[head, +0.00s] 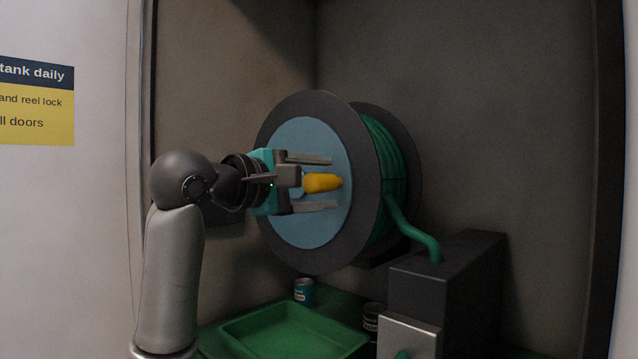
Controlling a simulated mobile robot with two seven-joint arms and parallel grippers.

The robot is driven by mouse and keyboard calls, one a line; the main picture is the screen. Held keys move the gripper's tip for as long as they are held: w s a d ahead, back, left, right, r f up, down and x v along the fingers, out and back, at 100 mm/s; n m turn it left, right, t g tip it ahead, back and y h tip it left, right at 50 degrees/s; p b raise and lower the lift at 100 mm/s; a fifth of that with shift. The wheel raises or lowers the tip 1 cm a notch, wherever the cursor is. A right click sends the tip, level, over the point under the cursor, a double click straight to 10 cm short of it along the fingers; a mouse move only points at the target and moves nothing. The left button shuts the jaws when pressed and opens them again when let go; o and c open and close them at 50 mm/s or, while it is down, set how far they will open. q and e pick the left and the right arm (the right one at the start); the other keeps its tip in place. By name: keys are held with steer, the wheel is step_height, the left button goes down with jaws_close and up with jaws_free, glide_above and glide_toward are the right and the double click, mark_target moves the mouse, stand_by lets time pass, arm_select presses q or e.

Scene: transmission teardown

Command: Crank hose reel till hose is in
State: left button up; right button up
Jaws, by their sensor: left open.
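The hose reel (268,131) stands in a cabinet, with dark round flanges and a light blue disc (300,134) on its front face. Green hose (392,168) is wound on the drum. A length of the hose (414,236) runs from the drum down into the top of a dark box. A yellow handle (323,183) sticks out from the reel face. My left gripper (318,182) is open, its fingers above and below the yellow handle with gaps on both sides. The crank arm behind the handle is mostly hidden by my gripper. My right gripper is not in view.
A dark box (466,262) stands right of the reel, with a light grey block (408,338) in front. A green tray (291,333) lies below, near two small cans (304,291), (373,316). The cabinet walls enclose the reel. A sign (37,102) hangs at left.

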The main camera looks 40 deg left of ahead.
arm_select(q)
steer(key=shift+s, duration=0.1)
steer(key=s+a+b, duration=0.1)
steer(key=s+b, duration=0.3)
steer(key=s, duration=1.1)
steer(key=shift+r, duration=0.35)
